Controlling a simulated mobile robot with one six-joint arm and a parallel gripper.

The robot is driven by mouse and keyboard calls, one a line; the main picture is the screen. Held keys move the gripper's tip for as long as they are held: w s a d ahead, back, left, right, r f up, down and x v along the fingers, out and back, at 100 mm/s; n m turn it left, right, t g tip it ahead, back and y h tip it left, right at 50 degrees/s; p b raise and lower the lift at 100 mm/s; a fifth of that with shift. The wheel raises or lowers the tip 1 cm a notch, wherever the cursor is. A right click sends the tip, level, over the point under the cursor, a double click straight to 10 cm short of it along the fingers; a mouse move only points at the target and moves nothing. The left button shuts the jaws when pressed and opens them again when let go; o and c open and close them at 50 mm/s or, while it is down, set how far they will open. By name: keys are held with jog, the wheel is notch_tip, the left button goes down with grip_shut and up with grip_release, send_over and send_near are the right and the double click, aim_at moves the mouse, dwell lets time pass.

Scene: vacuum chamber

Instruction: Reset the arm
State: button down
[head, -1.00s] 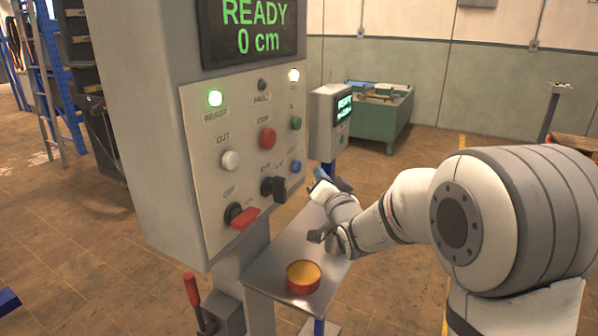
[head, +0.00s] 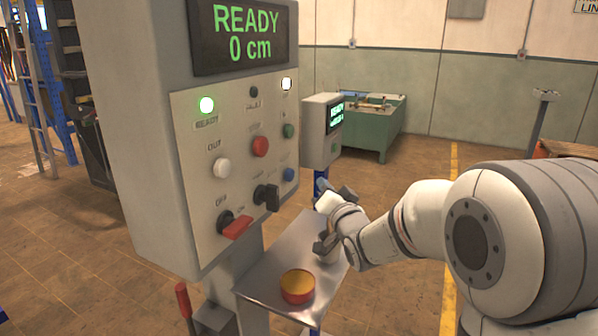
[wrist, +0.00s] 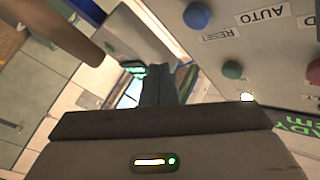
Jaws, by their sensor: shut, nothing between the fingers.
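My arm reaches in from the right in the head view. My gripper (head: 322,246) is beside the control panel (head: 232,165), above the metal shelf (head: 270,262), and touches nothing that I can see. In the wrist view my gripper's dark fingers (wrist: 158,85) are together and hold nothing. The panel shows lit READY text and "0 cm" on its screen (head: 240,35). Its blue button (head: 289,174) is labelled RESET in the wrist view (wrist: 197,15), and the green button (wrist: 232,70) is near it.
A red-handled lever (head: 184,300) is at the lower left. A small screen box (head: 322,130) and a green bench (head: 375,125) stand behind. Floor beyond the shelf is open.

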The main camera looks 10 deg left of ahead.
jog(key=s+d+f+g+h+p, duration=0.35)
jog(key=s+d+g+h, duration=0.3)
jog(key=s+d, duration=0.5)
jog(key=s+d+f+n+g+p, duration=0.1)
jog(key=s+g, duration=0.3)
jog(key=s, duration=0.7)
jog(key=s+d+f+n+g+h+p, duration=0.1)
jog(key=s+d+g, duration=0.3)
jog(key=s, duration=0.7)
jog(key=shift+d+f+g+p, duration=0.2)
jog(key=shift+d+g+p, duration=0.15)
jog(key=shift+p, duration=0.1)
